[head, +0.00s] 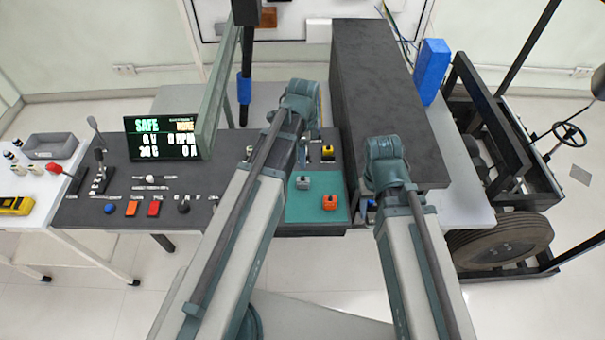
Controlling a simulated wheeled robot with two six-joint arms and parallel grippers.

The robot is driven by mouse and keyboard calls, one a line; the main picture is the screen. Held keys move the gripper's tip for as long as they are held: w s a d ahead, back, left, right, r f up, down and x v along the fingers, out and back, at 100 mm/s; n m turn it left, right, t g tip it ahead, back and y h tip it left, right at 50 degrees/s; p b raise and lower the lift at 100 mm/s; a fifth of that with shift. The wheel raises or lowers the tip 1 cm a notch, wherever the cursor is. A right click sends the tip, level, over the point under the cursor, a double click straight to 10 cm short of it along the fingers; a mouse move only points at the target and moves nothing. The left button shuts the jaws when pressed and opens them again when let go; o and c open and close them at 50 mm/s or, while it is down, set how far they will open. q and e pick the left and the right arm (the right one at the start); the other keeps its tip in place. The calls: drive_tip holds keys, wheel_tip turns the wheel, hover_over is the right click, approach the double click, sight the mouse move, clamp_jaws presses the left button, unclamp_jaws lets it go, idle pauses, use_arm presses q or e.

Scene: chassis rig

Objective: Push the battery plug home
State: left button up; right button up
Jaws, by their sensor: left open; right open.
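My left arm reaches up to a joint left of the yellow block; my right arm reaches up to a joint in front of the large dark box. The fingers of both grippers are hidden behind the arms, so I see nothing held.
A large dark box (385,95) stands right of the mat, with a blue block (431,70) beside it. A control panel (80,208) with levers and buttons is left, below a screen (161,138) reading SAFE. A wheeled chassis (500,150) is far right.

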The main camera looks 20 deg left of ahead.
use_arm(q)
drive_tip(key=b, duration=0.9)
hover_over(303, 177)
drive_tip(key=shift+m, duration=0.3)
drive_tip(key=f, duration=0.8)
drive_tip(key=shift+s+a, duration=0.15)
drive_tip(key=shift+a, duration=0.05)
drive_tip(key=shift+f, duration=0.1)
drive_tip(key=f+b, duration=0.5)
drive_tip(key=shift+d+f, duration=0.15)
drive_tip(key=shift+d, duration=0.1)
clamp_jaws()
